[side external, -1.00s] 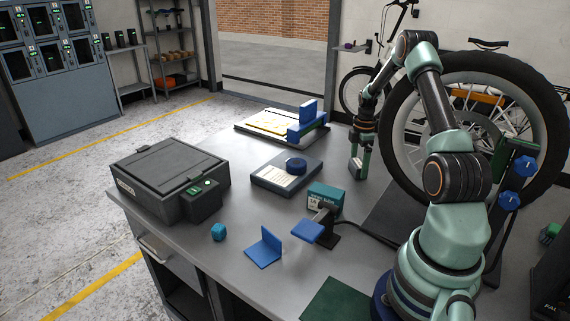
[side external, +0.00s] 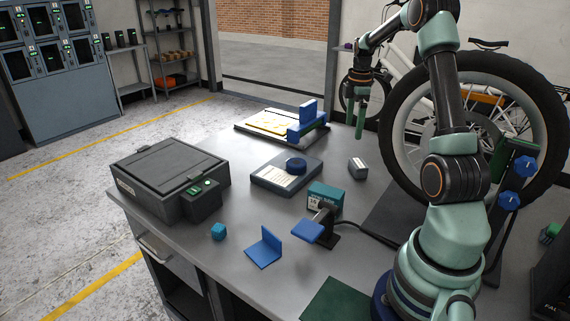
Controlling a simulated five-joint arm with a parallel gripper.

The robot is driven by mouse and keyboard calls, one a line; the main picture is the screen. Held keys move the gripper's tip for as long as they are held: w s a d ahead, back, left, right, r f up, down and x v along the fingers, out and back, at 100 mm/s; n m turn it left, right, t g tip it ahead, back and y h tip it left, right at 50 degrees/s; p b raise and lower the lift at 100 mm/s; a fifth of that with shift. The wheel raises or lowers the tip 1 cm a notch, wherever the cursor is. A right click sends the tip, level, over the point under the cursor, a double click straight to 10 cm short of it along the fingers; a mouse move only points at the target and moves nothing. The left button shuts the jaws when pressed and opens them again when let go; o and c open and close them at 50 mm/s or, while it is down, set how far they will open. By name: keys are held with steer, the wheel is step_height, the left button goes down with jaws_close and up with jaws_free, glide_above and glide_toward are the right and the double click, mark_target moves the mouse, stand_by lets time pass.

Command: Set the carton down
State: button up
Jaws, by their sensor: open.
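The carton (side external: 357,168), a small grey box with a pale top, rests on the grey workbench (side external: 240,250), right of the dark plate with the blue knob. My gripper (side external: 361,128) hangs above and behind it in the picture, pointing down, with its green fingers open and empty. There is a visible gap between the fingertips and the carton. One finger partly hides the other.
A teal box (side external: 325,196) and a blue-topped stand (side external: 308,231) are in front of the carton. A dark plate with a blue knob (side external: 296,166) lies to its left. A bike wheel (side external: 545,130) stands at right. Bare bench surrounds the carton.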

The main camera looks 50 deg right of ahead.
steer(key=w+a+r+m+t, duration=0.1)
steer(key=a+r, duration=0.2)
steer(key=a, duration=0.3)
steer(key=w+a+r+m+t+h, duration=0.1)
steer(key=a+r, duration=0.2)
steer(key=a, duration=0.4)
steer(key=w+a+r+m+t, duration=0.1)
steer(key=a+r+m, duration=0.15)
steer(key=a, duration=0.35)
steer(key=s+a+m+t, duration=0.1)
steer(key=s+a+m, duration=0.1)
steer(key=a, duration=0.6)
steer(key=s+a+m+t+y, duration=0.1)
steer(key=s+a, duration=0.3)
steer(key=a, duration=0.5)
steer(key=shift+s+a+r+m, duration=0.15)
steer(key=shift+s+r+m, duration=0.15)
steer(key=shift+r+m, duration=0.1)
